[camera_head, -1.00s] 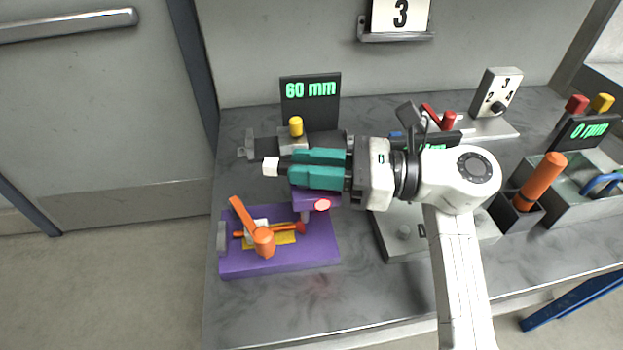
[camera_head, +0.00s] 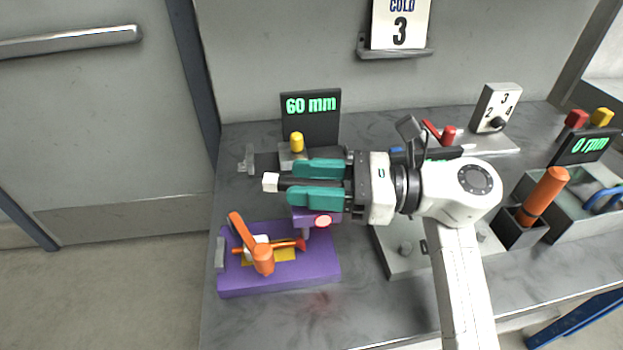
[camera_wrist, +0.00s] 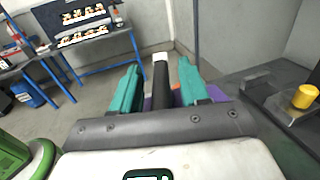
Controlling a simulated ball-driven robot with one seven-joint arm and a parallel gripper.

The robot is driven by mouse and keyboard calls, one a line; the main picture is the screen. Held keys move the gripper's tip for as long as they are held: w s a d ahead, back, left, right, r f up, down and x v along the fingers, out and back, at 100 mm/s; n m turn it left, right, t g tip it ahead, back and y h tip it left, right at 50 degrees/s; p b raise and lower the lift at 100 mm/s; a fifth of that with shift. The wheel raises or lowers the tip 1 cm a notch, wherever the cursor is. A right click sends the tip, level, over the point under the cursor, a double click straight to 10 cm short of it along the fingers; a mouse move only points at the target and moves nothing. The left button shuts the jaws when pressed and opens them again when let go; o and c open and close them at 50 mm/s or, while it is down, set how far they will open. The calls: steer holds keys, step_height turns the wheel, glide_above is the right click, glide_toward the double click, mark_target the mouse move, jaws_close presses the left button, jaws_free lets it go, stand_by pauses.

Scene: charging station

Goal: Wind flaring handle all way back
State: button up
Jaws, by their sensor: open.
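A purple fixture (camera_head: 285,284) sits on the bench at front left. An angled orange handle (camera_head: 250,245) rises from it beside a yellow plate (camera_head: 284,255) and a small red cone (camera_head: 301,244). A red-pink round end (camera_head: 323,221) shows on its purple upright, partly hidden under my gripper. I cannot tell which part is the flaring handle. My gripper (camera_head: 300,184) is open above and behind the fixture, its teal fingers pointing left and apart from the orange handle. A dark rod with a white tip (camera_head: 270,182) lies between the fingers; it also shows in the wrist view (camera_wrist: 160,75).
A "60 mm" display (camera_head: 311,116) and a yellow knob (camera_head: 296,142) stand behind my gripper. A grey plate fixture (camera_head: 395,263) lies to the right. An orange-handled tool (camera_head: 543,195) stands in a dark holder.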

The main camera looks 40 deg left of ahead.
steer(key=shift+w+d, duration=0.1)
steer(key=b+v, duration=0.1)
steer(key=v, duration=0.9)
steer(key=shift+d, duration=0.25)
steer(key=shift+w, duration=0.15)
